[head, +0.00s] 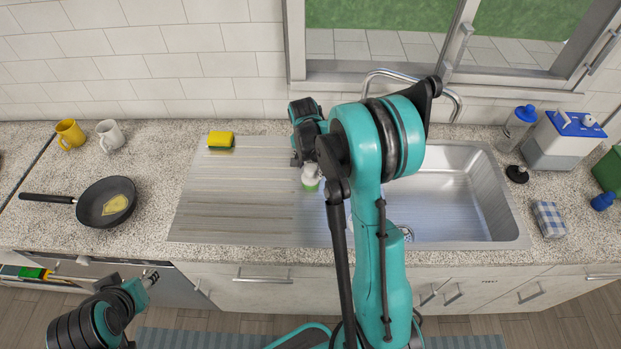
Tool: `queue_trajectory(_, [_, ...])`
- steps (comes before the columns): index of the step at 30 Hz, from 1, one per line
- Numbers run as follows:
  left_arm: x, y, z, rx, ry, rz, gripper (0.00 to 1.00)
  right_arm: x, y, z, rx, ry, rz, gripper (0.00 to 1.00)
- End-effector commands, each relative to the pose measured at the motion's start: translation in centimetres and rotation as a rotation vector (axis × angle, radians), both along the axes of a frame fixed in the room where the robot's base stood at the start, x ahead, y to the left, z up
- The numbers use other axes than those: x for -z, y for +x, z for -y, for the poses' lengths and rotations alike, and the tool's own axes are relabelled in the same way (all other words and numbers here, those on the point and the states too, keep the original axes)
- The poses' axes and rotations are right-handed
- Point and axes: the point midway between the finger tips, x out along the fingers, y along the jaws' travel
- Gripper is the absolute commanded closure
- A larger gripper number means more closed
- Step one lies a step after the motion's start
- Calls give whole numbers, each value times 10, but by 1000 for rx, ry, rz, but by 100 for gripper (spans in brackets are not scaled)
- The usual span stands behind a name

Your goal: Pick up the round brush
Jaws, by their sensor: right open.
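A small round brush (311,179), white above with a green lower part, is at the right edge of the ribbed drainboard, beside the sink basin. My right gripper (305,163) is open, directly above and beside the brush's top. My arm hides part of that area, and I cannot tell whether the fingers touch the brush. My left gripper (150,278) is low at the left, in front of the counter and far from the brush. Its fingers are too small and turned away to read.
A yellow sponge (221,140) lies at the back of the drainboard (235,205). A pan (105,202) and two mugs stand at the left. The faucet (455,105) rises behind the basin (465,195). Bottles, a container and a cloth (549,218) are at the right.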

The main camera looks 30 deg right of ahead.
Motion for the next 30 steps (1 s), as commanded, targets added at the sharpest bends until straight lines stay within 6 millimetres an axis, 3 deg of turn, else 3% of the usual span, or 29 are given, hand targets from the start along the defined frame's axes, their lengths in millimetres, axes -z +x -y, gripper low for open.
queue_trajectory(8, [1,0,0,0,0,0,60,5,0,1,0,0,0,41])
queue_trajectory(15, [1,0,0,0,0,0,60,5,0,1,-1,0,0,95])
queue_trajectory(25, [0,0,0,0,0,0,60,4,0,1,-1,0,0,96])
queue_trajectory(30, [-3,0,0,0,0,0,60,-8,0,1,-1,0,0,96])
